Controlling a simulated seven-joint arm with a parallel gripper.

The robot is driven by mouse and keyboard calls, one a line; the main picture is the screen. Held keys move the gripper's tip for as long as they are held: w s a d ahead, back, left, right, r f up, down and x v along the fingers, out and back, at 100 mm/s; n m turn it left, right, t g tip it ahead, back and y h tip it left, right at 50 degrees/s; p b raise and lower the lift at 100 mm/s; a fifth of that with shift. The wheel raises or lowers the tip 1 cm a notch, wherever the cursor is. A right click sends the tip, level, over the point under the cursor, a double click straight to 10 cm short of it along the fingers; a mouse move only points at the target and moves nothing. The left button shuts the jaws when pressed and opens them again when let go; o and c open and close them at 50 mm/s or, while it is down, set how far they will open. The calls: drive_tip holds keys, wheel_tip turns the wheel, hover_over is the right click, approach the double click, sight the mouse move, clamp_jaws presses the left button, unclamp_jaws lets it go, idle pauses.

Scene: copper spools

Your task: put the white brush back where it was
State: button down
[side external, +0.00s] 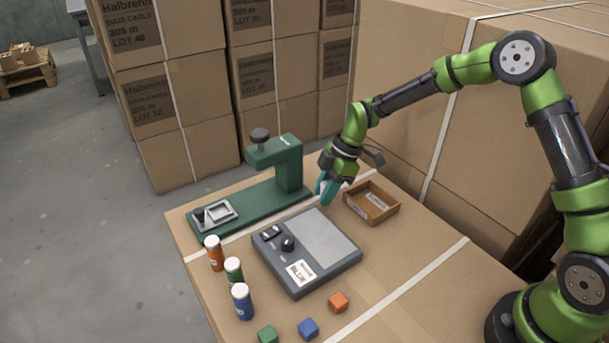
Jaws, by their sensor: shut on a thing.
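My gripper (326,190), with teal fingers, is above the table between the green press and the wooden tray. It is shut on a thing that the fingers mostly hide. Only a small pale patch shows there, which fits the white brush, but its shape and tilt cannot be made out. The wooden tray (388,215) is just right of my gripper, with a pale label on its wall and a pale piece inside that is too small to identify. No white brush shows clearly elsewhere on the table.
A green press (290,172) stands behind left on its long base. A grey device (335,268) with a flat plate and knob lies in front. Several capped bottles (234,270) stand left. Orange (338,301), blue (308,328) and green (267,335) cubes lie near the front.

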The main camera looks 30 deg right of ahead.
drive_tip(key=shift+f, duration=0.65)
drive_tip(key=shift+f, duration=0.1)
drive_tip(key=c, duration=1.1)
unclamp_jaws()
drive_tip(key=v, duration=1.1)
drive_tip(key=s+r+m+t+h, duration=0.2)
drive_tip(key=s+r+m+t, duration=0.1)
drive_tip(key=s+r+m, duration=0.65)
drive_tip(key=s+r+m+t, duration=0.1)
drive_tip(key=s+m, duration=0.2)
drive_tip(key=s, duration=0.2)
drive_tip(key=s+d+r+m+t, duration=0.1)
drive_tip(key=s+m, duration=0.2)
drive_tip(key=s, duration=0.2)
drive_tip(key=s+r+m+t, duration=0.1)
drive_tip(key=s+r+m, duration=0.1)
drive_tip(key=s, duration=0.3)
drive_tip(key=shift+s+d+m, duration=0.2)
drive_tip(key=shift+m, duration=0.35)
